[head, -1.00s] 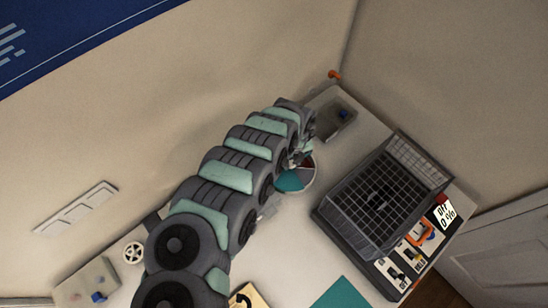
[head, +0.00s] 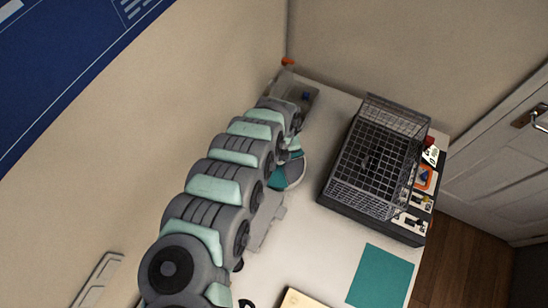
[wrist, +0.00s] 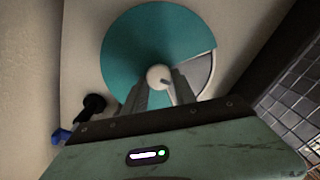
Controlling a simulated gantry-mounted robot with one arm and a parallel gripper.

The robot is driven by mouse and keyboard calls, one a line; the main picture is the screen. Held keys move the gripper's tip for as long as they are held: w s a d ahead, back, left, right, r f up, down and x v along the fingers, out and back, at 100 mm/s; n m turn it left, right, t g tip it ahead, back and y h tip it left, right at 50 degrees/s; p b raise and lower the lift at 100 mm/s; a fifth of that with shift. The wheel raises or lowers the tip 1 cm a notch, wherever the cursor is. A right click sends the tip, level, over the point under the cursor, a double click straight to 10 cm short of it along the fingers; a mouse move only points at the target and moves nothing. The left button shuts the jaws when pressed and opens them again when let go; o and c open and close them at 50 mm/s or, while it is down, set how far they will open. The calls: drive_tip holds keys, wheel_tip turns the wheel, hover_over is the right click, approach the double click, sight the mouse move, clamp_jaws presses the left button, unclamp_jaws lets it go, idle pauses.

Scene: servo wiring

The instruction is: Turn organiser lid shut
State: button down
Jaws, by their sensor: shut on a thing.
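The round organiser (wrist: 190,92) fills the top middle of the wrist view. Its teal lid (wrist: 140,40) covers most of the circle, and a pale grey sector is uncovered at the right. A white knob (wrist: 157,75) stands at the lid's centre. My gripper (wrist: 161,90) is shut on the knob, one finger on each side, and its fingers hide the near part of the lid. In the head view the organiser (head: 290,172) shows beside the end of my arm, partly covered by it; the fingertips cannot be made out there.
A wire mesh basket (head: 375,155) on a dark base with a row of switches stands right of the organiser. A clear bin (head: 305,92) sits near the back corner by the wall. A teal mat (head: 380,276) lies at the front right. White table shows between them.

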idle(0.4)
drive_tip(key=c, duration=1)
unclamp_jaws()
drive_tip(key=shift+r, duration=0.15)
wheel_tip(320, 180, up, 11)
drive_tip(key=p, duration=0.2)
drive_tip(key=shift+f+p, duration=0.2)
drive_tip(key=shift+p, duration=0.1)
